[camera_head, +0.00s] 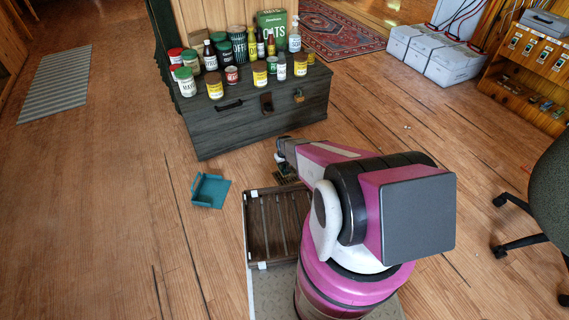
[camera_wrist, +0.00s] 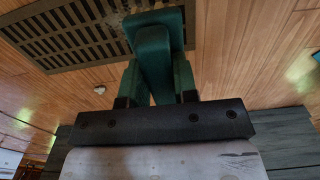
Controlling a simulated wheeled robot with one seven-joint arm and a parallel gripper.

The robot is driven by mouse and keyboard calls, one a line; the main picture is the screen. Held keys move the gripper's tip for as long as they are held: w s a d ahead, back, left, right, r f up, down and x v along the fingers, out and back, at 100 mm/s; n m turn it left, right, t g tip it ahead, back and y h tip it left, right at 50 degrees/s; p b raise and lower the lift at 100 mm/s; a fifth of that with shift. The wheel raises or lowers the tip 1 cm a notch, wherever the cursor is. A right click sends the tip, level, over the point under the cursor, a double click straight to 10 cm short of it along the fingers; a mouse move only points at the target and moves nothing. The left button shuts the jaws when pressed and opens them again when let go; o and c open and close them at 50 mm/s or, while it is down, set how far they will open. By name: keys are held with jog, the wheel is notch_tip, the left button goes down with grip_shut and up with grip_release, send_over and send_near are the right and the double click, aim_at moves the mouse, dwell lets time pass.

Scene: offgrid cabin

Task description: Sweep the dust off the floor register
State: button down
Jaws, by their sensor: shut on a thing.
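The floor register (camera_wrist: 65,38) is a dark slotted grate set in the plank floor, at the upper left of the wrist view. Greyish dust (camera_wrist: 112,16) shows on its slots near the top. My gripper (camera_wrist: 155,98) is shut on a teal brush (camera_wrist: 153,55), whose far end overlaps the register's right part. I cannot tell whether it touches the grate; its bristles are hidden. In the head view the register (camera_head: 291,178) is a small dark patch, mostly hidden by my arm. A teal dustpan (camera_head: 209,191) lies on the floor left of it.
A dark chest (camera_head: 250,120) crowded with jars and cans stands behind the register. A dark slatted wooden tray (camera_head: 258,229) lies beside my base. An office chair (camera_head: 550,190) is at right, white batteries (camera_head: 440,57) at back. The left floor is clear, with a grey ribbed mat (camera_head: 57,80).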

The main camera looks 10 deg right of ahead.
notch_tip(320, 180, up, 2)
jog(key=shift+r, duration=0.35)
